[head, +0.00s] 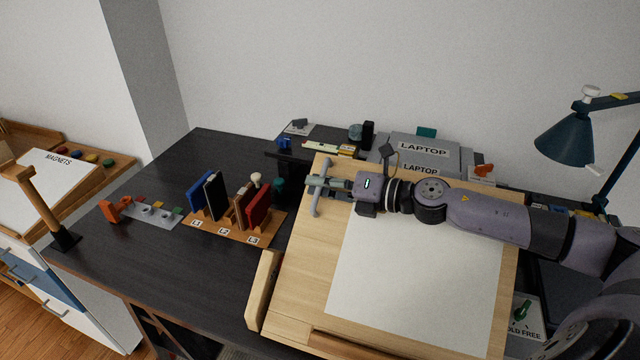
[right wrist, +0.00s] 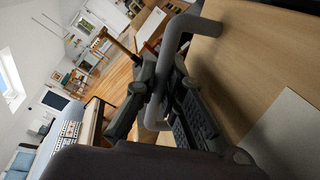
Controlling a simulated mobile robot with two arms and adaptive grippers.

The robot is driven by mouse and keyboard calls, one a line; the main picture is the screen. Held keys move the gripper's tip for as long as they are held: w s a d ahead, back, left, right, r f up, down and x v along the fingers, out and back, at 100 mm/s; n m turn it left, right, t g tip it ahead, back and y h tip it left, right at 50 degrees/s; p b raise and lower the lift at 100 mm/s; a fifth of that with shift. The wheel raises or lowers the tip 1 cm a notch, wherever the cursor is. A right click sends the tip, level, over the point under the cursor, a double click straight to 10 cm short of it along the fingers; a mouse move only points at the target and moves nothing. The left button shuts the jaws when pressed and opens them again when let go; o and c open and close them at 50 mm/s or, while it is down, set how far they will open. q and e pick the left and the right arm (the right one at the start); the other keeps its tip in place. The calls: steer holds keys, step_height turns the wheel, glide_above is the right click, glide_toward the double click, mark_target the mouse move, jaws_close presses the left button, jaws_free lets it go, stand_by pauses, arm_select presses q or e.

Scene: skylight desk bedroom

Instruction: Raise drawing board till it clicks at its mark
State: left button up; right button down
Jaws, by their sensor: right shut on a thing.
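The drawing board (head: 300,255) is light wood, tilted, with a white sheet (head: 415,265) on it. A grey bar handle (head: 319,200) is at its upper left edge. My right gripper (head: 322,183) reaches across the board from the right and is shut on this handle. In the right wrist view the fingers (right wrist: 158,88) close around the grey handle (right wrist: 176,38), with the board (right wrist: 250,55) beside it. No click mark can be made out. My left gripper is not in view.
A rack of upright books (head: 232,222) stands left of the board. A laptop stack (head: 424,148) is behind it, and a teal lamp (head: 567,138) stands at the right. A wooden block (head: 263,290) is at the board's left edge. The desk's left part (head: 150,265) has free room.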

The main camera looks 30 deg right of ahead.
mark_target(343, 209)
steer(key=shift+w+r, duration=0.1)
steer(key=shift+r, duration=0.1)
steer(key=c, duration=2)
jaws_free()
steer(key=shift+o, duration=0.3)
steer(key=shift+f, duration=0.2)
steer(key=shift+s+d, duration=0.1)
steer(key=shift+s, duration=0.1)
steer(key=shift+v, duration=5.85)
steer(key=shift+w+d, duration=0.1)
steer(key=shift+w, duration=0.05)
steer(key=shift+c, duration=0.3)
